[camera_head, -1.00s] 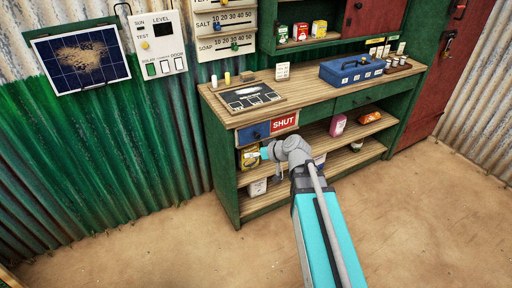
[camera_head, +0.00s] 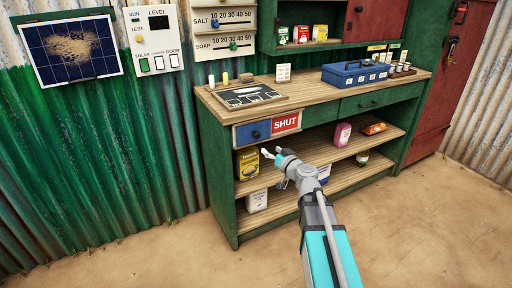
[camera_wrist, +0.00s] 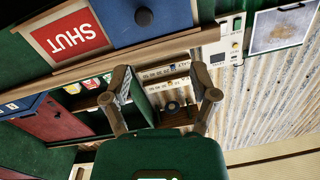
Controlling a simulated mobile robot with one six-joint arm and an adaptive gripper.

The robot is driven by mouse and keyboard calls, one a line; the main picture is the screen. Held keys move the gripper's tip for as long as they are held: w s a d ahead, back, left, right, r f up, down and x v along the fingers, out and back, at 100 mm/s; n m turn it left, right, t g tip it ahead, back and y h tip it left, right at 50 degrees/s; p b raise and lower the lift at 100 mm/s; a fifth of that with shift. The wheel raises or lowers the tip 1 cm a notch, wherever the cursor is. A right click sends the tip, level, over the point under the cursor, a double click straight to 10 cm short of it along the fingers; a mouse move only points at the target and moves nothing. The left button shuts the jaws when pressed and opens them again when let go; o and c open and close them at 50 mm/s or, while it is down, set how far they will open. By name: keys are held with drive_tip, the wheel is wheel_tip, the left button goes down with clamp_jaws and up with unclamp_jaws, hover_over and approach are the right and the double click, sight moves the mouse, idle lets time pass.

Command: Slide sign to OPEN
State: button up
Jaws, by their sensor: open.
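The sign on the front of the counter shows a red plate reading SHUT (camera_head: 286,123), with a blue panel (camera_head: 240,136) to its left. A dark round knob (camera_head: 256,134) sits on the blue panel. In the wrist view the SHUT plate (camera_wrist: 58,45) appears upside down at upper left, with the knob (camera_wrist: 143,17) on the blue panel to its right. My gripper (camera_head: 268,153) is in front of the counter, a little below the sign and apart from the knob. Its two fingers stand spread and empty in the wrist view (camera_wrist: 160,78).
The wooden counter top (camera_head: 310,90) carries a blue cash box (camera_head: 352,74) and a dark board (camera_head: 246,97). A yellow box (camera_head: 248,163) stands on the shelf behind my gripper. Open floor (camera_head: 440,220) lies in front at the right.

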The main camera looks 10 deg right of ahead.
drive_tip(key=shift+w+d+f+m+t+h+b, duration=0.15)
drive_tip(key=shift+w+d+f+h+b, duration=0.05)
drive_tip(key=shift+d+f+b, duration=0.15)
drive_tip(key=shift+w+d+f+m+t+h+b, duration=0.15)
drive_tip(key=shift+d+f+h+b, duration=0.1)
drive_tip(key=shift+d+f, duration=0.1)
drive_tip(key=shift+w, duration=0.1)
